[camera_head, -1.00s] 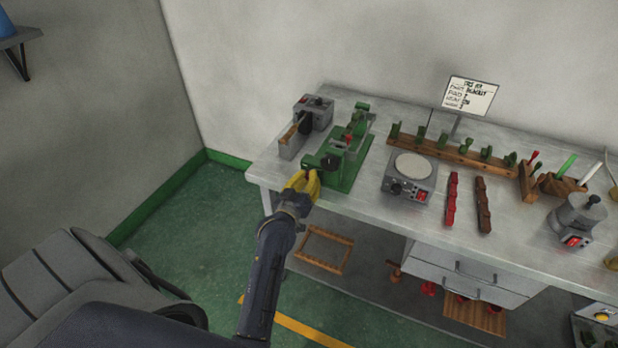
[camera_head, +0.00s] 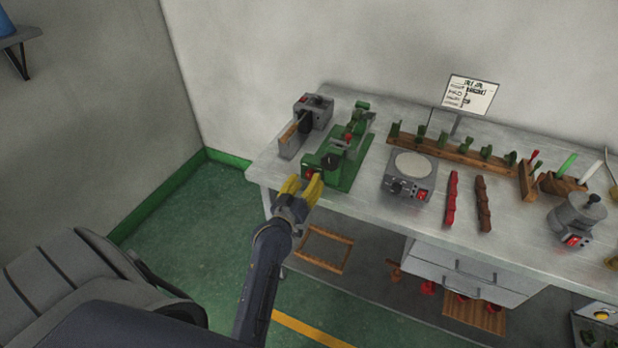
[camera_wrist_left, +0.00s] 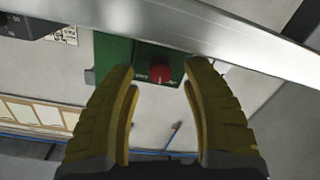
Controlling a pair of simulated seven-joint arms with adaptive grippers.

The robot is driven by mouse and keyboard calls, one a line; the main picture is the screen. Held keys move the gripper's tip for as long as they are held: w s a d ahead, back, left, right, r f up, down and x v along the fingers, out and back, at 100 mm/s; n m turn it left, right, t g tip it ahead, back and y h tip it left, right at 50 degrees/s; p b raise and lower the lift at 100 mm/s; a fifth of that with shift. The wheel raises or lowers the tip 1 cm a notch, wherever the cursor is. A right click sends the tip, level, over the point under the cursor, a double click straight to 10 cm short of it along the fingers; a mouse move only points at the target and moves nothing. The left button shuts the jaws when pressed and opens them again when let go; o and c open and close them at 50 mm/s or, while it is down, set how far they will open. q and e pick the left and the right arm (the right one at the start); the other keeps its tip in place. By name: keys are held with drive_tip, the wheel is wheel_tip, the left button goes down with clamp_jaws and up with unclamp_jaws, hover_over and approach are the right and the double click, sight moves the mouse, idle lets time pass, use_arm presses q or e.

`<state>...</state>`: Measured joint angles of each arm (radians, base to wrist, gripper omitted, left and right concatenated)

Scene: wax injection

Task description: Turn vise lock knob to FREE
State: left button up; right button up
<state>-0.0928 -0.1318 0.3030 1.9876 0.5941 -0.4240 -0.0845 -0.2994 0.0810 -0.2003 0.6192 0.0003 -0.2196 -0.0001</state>
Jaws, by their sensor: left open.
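The green vise (camera_head: 343,178) stands at the left end of the workbench, its near end at the bench's front edge. Its red lock knob (camera_head: 310,173) is on that near end, and it also shows in the left wrist view (camera_wrist_left: 160,65) on a dark plate with small white lettering too small to read surely. The knob's exact setting cannot be told. My left gripper (camera_head: 302,187) has yellow fingers, open and empty, just in front of the knob and apart from it. In the left wrist view the knob appears between and beyond the two fingertips (camera_wrist_left: 160,75).
A grey machine (camera_head: 314,110) stands left of the vise. A grey device with a round plate (camera_head: 413,165) is to its right, with a wooden rack (camera_head: 455,151) behind. The bench's metal edge crosses close above the fingers in the wrist view. The floor before the bench is clear.

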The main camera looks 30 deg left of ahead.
use_arm(q)
drive_tip(key=s+d, duration=0.1)
drive_tip(key=s, duration=0.8)
drive_tip(key=shift+s+d, duration=0.2)
drive_tip(key=shift+s, duration=0.1)
drive_tip(key=shift+r, duration=0.1)
drive_tip(key=s+a+f+m+h, duration=0.1)
drive_tip(key=s+f+m, duration=0.2)
drive_tip(key=s+m, duration=0.15)
drive_tip(key=w+r+m, duration=0.1)
drive_tip(key=w, duration=0.4)
drive_tip(key=w+r+m, duration=0.1)
drive_tip(key=w+m, duration=0.1)
drive_tip(key=w, duration=0.3)
drive_tip(key=w+r+m, duration=0.1)
drive_tip(key=w+m, duration=0.1)
drive_tip(key=w, duration=0.4)
drive_tip(key=shift+a+m, duration=0.25)
drive_tip(key=shift+a, duration=0.1)
